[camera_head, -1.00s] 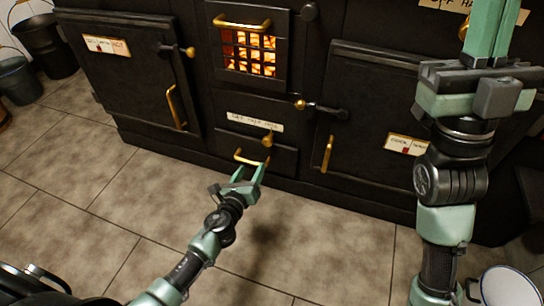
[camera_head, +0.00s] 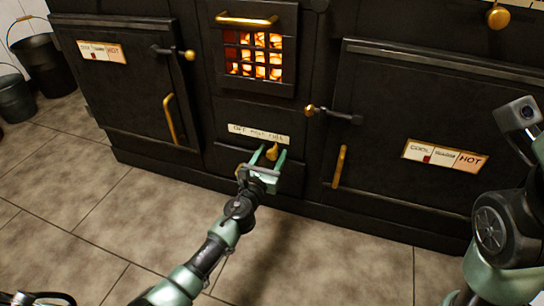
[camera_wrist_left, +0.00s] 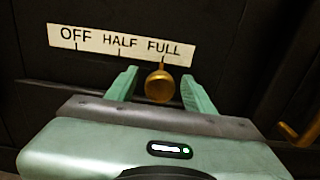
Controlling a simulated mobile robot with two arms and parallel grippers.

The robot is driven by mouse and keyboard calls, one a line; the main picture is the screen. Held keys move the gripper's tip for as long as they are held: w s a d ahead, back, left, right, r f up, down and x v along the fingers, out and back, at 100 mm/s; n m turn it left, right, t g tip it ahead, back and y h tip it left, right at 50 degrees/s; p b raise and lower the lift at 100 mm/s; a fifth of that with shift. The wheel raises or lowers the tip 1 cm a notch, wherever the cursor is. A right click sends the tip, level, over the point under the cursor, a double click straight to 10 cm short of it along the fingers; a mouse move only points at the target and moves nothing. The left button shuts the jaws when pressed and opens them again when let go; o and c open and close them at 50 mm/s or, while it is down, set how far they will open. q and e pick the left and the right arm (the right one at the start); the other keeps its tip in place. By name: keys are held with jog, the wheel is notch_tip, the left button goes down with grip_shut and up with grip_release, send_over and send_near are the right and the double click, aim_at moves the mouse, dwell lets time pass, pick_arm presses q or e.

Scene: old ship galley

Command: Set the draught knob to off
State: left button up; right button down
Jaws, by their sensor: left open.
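The brass draught knob (camera_head: 272,152) sits on the black stove front below a label plate (camera_head: 259,133) reading OFF, HALF, FULL. In the left wrist view the knob (camera_wrist_left: 160,86) has a short pointer aimed up at the mark near FULL on the plate (camera_wrist_left: 120,44). My left gripper (camera_head: 268,157) is open, with one finger on each side of the knob; it shows the same in the left wrist view (camera_wrist_left: 160,88). Contact with the knob cannot be told. My right arm shows at the right edge, but its gripper is out of view.
A glowing fire grate (camera_head: 258,55) is above the plate. Oven doors stand left (camera_head: 115,80) and right (camera_head: 410,130), with brass handles and cool-to-hot plates. Buckets (camera_head: 50,65) stand far left. The tiled floor in front is clear.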

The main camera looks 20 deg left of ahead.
pick_arm(q)
jog(key=shift+w, duration=0.2)
grip_shut()
jog(key=shift+a, duration=0.1)
dwell(1.3)
